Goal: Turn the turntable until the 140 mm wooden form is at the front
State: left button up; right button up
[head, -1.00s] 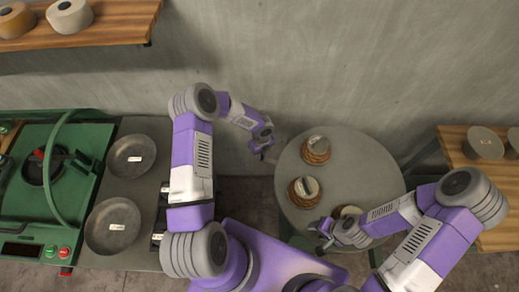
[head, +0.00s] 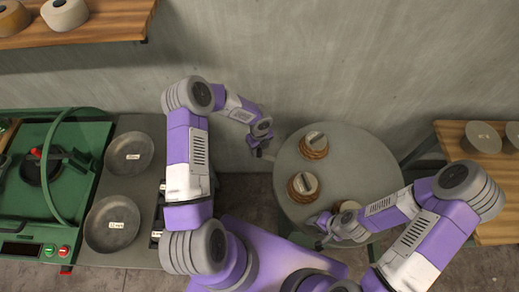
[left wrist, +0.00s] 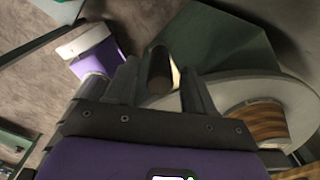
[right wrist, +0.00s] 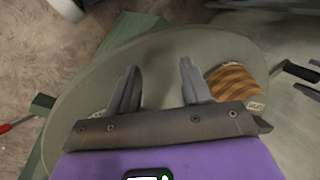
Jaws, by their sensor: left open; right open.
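The round grey turntable (head: 350,160) stands right of centre in the head view. Wooden forms with pale labels stand on it: one at the back left (head: 313,147), one at the left edge (head: 303,190), and one at the front (head: 349,206), partly hidden by my right arm. I cannot read the sizes. My left gripper (head: 259,150) is open and empty, just left of the turntable's edge. A dark cylinder (left wrist: 159,70) shows between its fingers in the left wrist view. My right gripper (head: 314,228) is open at the front-left rim; one form (right wrist: 237,80) shows beside its fingers.
A wooden bench (head: 490,197) with grey-topped pieces is at the right. At the left are a green station (head: 75,195) and two grey dishes (head: 129,156) (head: 112,226). A wooden shelf (head: 105,25) hangs upper left, and a grey wall runs behind the turntable.

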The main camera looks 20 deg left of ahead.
pick_arm(q)
notch_tip(320, 180, up, 5)
jog(key=shift+r, duration=0.2)
pick_arm(e)
jog(key=shift+r, duration=0.1)
dwell(0.4)
